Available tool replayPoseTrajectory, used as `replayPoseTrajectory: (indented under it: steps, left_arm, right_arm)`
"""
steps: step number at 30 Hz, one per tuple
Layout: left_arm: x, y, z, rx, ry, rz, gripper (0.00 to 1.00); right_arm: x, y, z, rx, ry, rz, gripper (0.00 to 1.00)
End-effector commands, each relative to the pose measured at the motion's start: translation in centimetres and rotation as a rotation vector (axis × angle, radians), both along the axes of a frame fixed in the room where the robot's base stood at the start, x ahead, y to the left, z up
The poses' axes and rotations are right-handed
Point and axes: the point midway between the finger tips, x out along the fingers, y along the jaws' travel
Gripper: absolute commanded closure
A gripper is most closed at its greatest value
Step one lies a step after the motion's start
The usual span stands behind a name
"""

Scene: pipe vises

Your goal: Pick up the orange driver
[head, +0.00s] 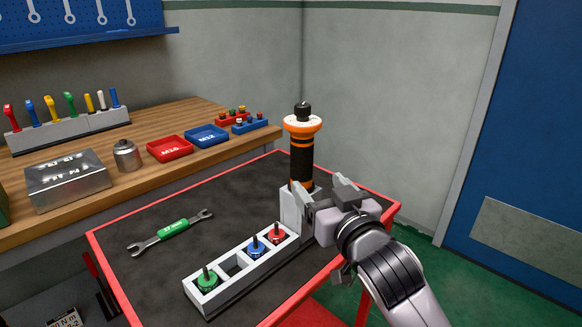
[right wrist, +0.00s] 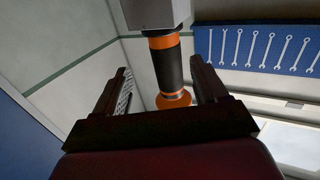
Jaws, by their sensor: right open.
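The orange driver (head: 301,158) stands upright at the far end of the cart top, with a black grip, orange bands, a wide orange-and-white collar and a black tip on top. Its lower end is hidden in or behind a grey holder block (head: 291,212). My right gripper (head: 322,190) is open beside the driver's lower part, at its right. In the right wrist view the driver (right wrist: 168,68) shows between the two spread fingers (right wrist: 163,85), beyond them; I see no contact. My left gripper is not in view.
A white rack (head: 222,292) with green, blue and red bits and an empty slot runs before the holder. A green-handled wrench (head: 172,231) lies on the red-edged cart (head: 130,274). The wooden bench (head: 185,115) carries trays, a tin and a driver rack.

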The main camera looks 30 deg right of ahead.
Motion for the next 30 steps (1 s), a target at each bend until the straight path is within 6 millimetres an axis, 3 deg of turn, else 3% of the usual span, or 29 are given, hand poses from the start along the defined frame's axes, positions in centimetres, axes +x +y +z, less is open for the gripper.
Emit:
replayPoseTrajectory:
  steps: [8,24,30]
  left_arm:
    - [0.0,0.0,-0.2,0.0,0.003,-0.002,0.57]
    - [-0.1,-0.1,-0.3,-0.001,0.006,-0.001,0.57]
    - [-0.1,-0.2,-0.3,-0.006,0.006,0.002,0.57]
  right_arm:
    - [0.4,-0.2,0.6,0.003,-0.016,-0.009,0.28]
    - [6.1,-0.3,0.5,0.001,-0.015,-0.008,0.28]
    - [7.1,-0.4,0.4,0.003,-0.014,-0.008,0.28]
